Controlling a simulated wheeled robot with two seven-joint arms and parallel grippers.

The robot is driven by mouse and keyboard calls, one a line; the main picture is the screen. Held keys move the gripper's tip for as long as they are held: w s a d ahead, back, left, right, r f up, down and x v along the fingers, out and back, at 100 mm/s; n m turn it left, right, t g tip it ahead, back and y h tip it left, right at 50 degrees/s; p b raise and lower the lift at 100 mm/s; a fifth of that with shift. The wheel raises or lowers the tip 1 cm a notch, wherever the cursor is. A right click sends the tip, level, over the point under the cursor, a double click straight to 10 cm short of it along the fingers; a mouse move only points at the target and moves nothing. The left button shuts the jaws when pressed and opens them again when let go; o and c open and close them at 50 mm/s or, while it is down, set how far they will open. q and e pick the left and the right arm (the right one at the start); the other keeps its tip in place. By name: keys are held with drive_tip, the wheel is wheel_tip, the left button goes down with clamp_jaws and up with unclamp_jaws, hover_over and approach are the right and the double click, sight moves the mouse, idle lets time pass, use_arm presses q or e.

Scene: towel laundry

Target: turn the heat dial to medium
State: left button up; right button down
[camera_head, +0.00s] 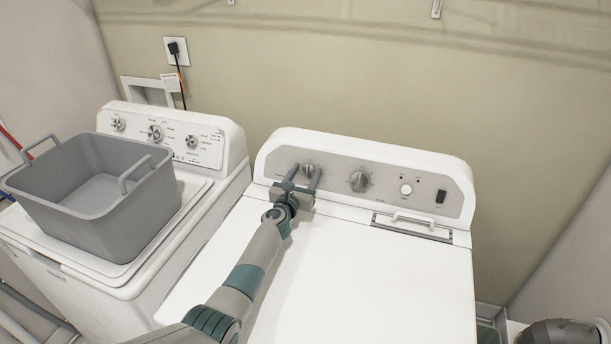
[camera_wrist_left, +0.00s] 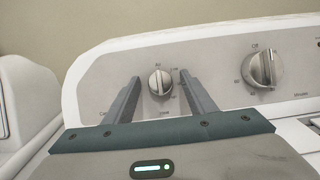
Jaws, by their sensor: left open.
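The heat dial, seemingly the smaller left knob (camera_head: 309,169), is a silver knob on the grey control panel (camera_head: 335,176) of the right-hand machine. In the left wrist view the small knob (camera_wrist_left: 160,82) shows between my fingers, its grip bar close to upright, with markings too small to read surely. My left gripper (camera_head: 303,176) is open, with one finger on each side of this knob. I cannot tell whether the fingers touch it. A larger knob (camera_head: 360,180) sits to its right and also shows in the left wrist view (camera_wrist_left: 262,68). My right gripper is not in view.
A round white button (camera_head: 405,189) and a black switch (camera_head: 441,196) are further right on the panel. A lint-door handle (camera_head: 413,222) lies on the white top. A grey basket (camera_head: 100,225) stands on the left machine (camera_head: 225,150). The white top (camera_head: 370,285) is clear.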

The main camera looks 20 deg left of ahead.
use_arm(q)
drive_tip(key=shift+c, duration=0.4)
drive_tip(key=c, duration=1)
drive_tip(key=shift+o, duration=0.2)
